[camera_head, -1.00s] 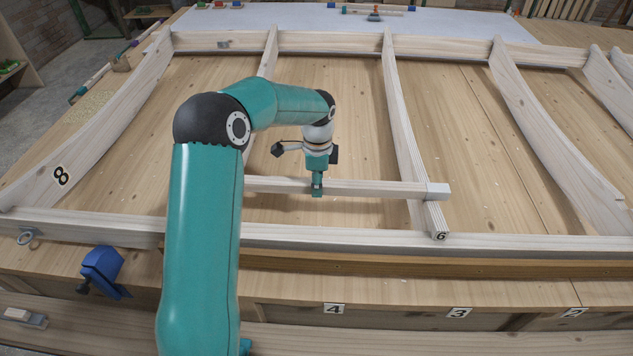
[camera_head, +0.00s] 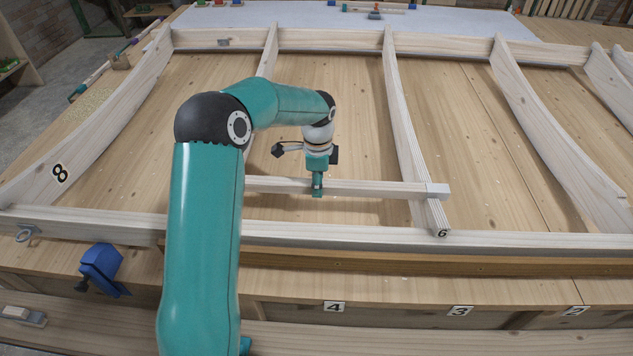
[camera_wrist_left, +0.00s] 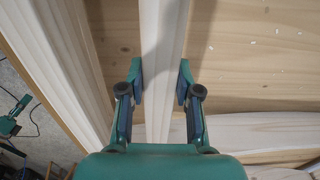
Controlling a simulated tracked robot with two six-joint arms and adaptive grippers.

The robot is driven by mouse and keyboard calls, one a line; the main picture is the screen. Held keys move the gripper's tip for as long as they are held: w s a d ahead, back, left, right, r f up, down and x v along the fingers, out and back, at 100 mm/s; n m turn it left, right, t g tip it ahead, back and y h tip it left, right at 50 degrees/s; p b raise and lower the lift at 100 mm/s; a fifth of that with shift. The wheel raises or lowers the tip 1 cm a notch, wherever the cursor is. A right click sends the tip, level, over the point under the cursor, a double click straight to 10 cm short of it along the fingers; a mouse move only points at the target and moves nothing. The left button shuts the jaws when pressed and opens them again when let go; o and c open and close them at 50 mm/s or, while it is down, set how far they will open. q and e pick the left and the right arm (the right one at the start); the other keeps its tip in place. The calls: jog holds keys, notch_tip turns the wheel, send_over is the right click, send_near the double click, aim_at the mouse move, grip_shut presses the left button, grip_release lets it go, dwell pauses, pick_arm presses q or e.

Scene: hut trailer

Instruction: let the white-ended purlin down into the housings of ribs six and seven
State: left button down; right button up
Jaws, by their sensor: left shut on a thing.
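The purlin (camera_head: 375,188) is a pale wooden bar lying crosswise, with a whitish block-like right end (camera_head: 438,190). That end is over rib six (camera_head: 408,135), close to its front end marked 6. I cannot tell whether it is seated in the housing. My right gripper is out of view.
A front rail (camera_head: 340,235) and a back rail (camera_head: 330,42) run across the frame. Rib eight (camera_head: 85,140) stands at left, and another rib (camera_head: 550,130) at right. A blue clamp (camera_head: 103,270) sits at the front left. The panel between ribs looks clear.

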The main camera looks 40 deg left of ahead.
pick_arm(q)
jog(key=shift+f, duration=0.15)
jog(key=c, duration=0.7)
grip_release()
notch_tip(320, 180, up, 12)
